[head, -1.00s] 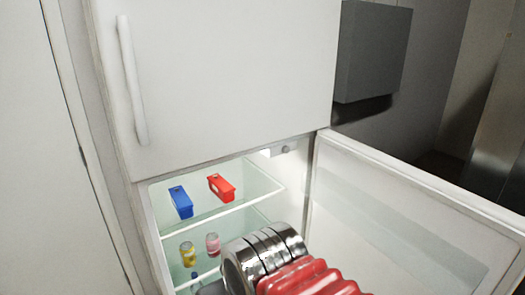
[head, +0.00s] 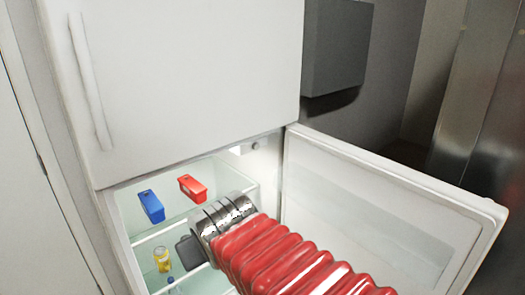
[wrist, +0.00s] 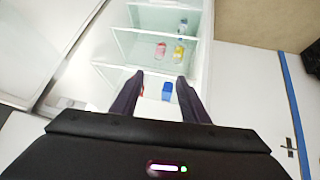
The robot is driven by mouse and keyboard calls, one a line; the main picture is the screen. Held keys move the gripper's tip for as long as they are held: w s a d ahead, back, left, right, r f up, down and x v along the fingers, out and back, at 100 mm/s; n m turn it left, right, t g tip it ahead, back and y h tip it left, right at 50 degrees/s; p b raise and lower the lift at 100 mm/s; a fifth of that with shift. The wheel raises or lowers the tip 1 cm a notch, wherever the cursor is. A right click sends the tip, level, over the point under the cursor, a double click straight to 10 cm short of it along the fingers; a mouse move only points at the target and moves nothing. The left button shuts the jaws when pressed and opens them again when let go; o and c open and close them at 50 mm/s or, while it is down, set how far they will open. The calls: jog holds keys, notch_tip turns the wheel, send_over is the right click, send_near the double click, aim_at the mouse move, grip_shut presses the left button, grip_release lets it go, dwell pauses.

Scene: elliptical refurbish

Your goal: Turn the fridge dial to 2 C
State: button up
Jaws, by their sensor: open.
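The fridge (head: 190,80) has its lower door (head: 370,220) swung open to the right. A small grey round knob, which looks like the dial (head: 255,146), sits at the top of the lower compartment near the door hinge, beside a white lit block (head: 240,150). No markings on it are legible. In the wrist view the dial is not clear. My gripper (wrist: 158,80) is open and empty, its two dark fingers pointing at the fridge shelves. In the head view my red-sleeved arm reaches in front of the opening, below the dial, and mostly hides the gripper.
A blue box (head: 151,206) and a red box (head: 192,188) stand on the upper glass shelf. A yellow can (head: 162,259) is below, and a pink can (wrist: 160,50) shows in the wrist view. A grey wall box (head: 337,48) is at the right.

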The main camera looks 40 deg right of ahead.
jog(key=w+d+r+n+t+h, duration=0.1)
jog(key=w+d+r+t+h, duration=0.15)
jog(key=w+d, duration=0.75)
jog(key=w+d+r+t+h, duration=0.25)
jog(key=w+d+r, duration=0.2)
jog(key=d, duration=0.85)
jog(key=n+t+y, duration=0.2)
jog(key=t, duration=0.1)
send_near(257, 148)
jog(key=s+a+r, duration=0.2)
jog(key=s+r, duration=0.1)
jog(key=s+d+f+n+t+y, duration=0.2)
jog(key=s+d+f+y, duration=0.1)
jog(key=d+f+y, duration=0.1)
jog(key=shift+s+d+f, duration=0.15)
jog(key=shift+s+f, duration=0.05)
jog(key=shift+s, duration=0.15)
jog(key=shift+n+y, duration=0.3)
jog(key=w, duration=1.3)
jog(key=shift+w+d, duration=0.35)
jog(key=shift+w, duration=0.05)
